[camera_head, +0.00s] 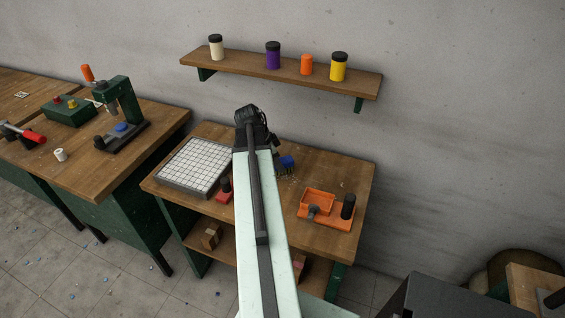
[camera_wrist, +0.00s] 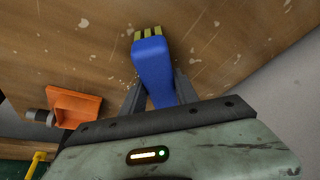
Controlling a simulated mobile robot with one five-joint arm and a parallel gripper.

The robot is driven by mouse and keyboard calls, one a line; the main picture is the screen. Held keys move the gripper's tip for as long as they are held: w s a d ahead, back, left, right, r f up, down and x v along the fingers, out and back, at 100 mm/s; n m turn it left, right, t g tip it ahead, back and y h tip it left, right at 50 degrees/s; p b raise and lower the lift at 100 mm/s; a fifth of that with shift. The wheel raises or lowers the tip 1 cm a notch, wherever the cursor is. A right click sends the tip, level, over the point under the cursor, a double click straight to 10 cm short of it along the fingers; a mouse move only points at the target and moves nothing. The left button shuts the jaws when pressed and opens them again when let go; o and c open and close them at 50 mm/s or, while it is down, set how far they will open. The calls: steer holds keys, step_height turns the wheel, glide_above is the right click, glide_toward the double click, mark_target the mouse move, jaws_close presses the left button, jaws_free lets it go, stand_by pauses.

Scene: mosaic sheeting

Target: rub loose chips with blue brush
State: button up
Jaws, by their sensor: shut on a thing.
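The blue brush (camera_wrist: 152,65) is between the two fingers of my gripper (camera_wrist: 158,90), which is shut on its handle. Its pale yellow and dark bristles (camera_wrist: 148,33) point away from me toward the wooden bench top (camera_wrist: 215,60). In the head view the brush (camera_head: 287,162) shows just right of my arm, over the bench, and my gripper is mostly hidden by the arm. Small loose chips (camera_head: 291,180) lie on the wood beside and below the brush. I cannot tell whether the bristles touch the wood.
A white tiled mosaic sheet (camera_head: 195,165) lies on the bench left of my arm. An orange tray with tools (camera_head: 318,200) stands at the right. A red tool (camera_head: 225,189) sits close to my arm. A wall shelf (camera_head: 280,71) with jars hangs above.

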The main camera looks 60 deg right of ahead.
steer(key=shift+w, duration=1.45)
steer(key=shift+s+a, duration=0.1)
steer(key=shift+a, duration=0.55)
steer(key=shift+s+d, duration=0.15)
steer(key=shift+s, duration=1.85)
steer(key=shift+s+d, duration=0.15)
steer(key=shift+s, duration=1.85)
steer(key=shift+s+d, duration=0.15)
steer(key=shift+s, duration=1.85)
steer(key=shift+a+f, duration=0.15)
steer(key=shift+a, duration=0.45)
steer(key=shift+w, duration=1.9)
steer(key=shift+w+a, duration=0.15)
steer(key=shift+w, duration=2)
steer(key=shift+w+a, duration=0.1)
steer(key=shift+w, duration=1.9)
